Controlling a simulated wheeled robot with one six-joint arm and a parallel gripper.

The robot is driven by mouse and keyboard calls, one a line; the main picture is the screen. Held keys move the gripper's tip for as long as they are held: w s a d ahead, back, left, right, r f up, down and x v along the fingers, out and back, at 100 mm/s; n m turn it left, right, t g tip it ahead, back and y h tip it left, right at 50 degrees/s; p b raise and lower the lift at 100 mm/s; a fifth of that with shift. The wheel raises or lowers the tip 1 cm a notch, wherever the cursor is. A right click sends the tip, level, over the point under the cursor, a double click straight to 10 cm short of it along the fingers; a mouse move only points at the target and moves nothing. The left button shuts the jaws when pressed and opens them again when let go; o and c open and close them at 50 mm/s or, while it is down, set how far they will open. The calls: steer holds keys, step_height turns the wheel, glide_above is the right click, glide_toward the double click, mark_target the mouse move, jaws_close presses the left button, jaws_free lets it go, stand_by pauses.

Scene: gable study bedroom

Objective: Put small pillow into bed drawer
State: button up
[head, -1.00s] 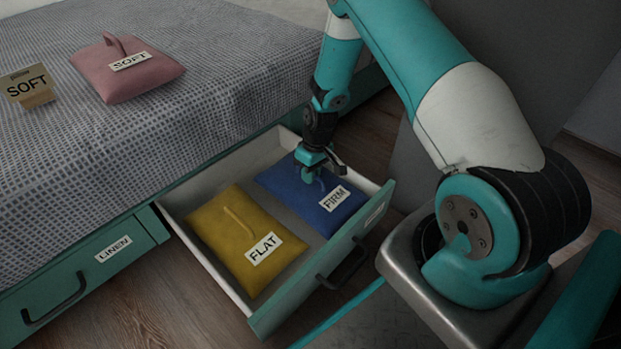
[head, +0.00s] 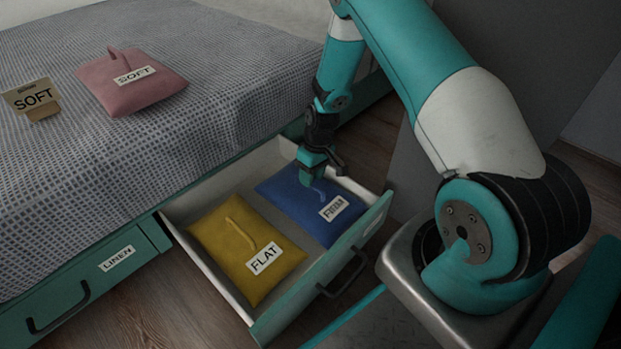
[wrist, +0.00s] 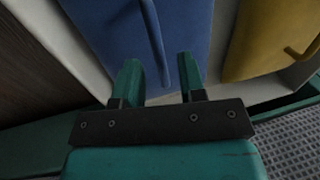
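The blue pillow labelled FIRM (head: 285,200) lies flat in the far part of the open bed drawer (head: 232,299). Beside it in the drawer lies the yellow pillow labelled FLAT (head: 232,262). My gripper (head: 312,178) is over the blue pillow at its loop handle. In the wrist view my gripper (wrist: 159,75) is open, its two fingers apart and nothing held. The blue pillow's handle (wrist: 152,30) shows just beyond the gap between the fingers. A pink pillow labelled SOFT (head: 130,93) lies on the bed, with an upright handle.
A small card reading SOFT (head: 35,98) stands on the bed (head: 210,60) left of the pink pillow. A shut drawer labelled LINEN (head: 95,283) is left of the open one. The drawer front with its dark handle (head: 343,274) faces me. Wooden floor is clear below.

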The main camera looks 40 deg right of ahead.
step_height(320, 180, up, 8)
steer(key=d+r+p, duration=0.1)
steer(key=d+p, duration=0.1)
steer(key=p, duration=0.2)
steer(key=s+a+r+n+y, duration=0.1)
steer(key=s+a+r, duration=0.1)
steer(key=a+r, duration=0.65)
steer(key=s+a+r+n, duration=0.15)
steer(key=a+r, duration=0.45)
steer(key=r, duration=0.6)
steer(key=s+a+r, duration=0.2)
steer(key=s+r, duration=0.2)
steer(key=s, duration=0.3)
steer(key=s+a+r+n, duration=0.1)
steer(key=s+a+r, duration=0.2)
steer(key=s, duration=0.3)
steer(key=s+a+r+n+y, duration=0.1)
steer(key=s+a+r, duration=0.2)
steer(key=s, duration=0.4)
steer(key=shift+s+a+r, duration=0.15)
steer(key=shift+s+r, duration=0.2)
steer(key=shift+r, duration=0.55)
steer(key=shift+c, duration=0.2)
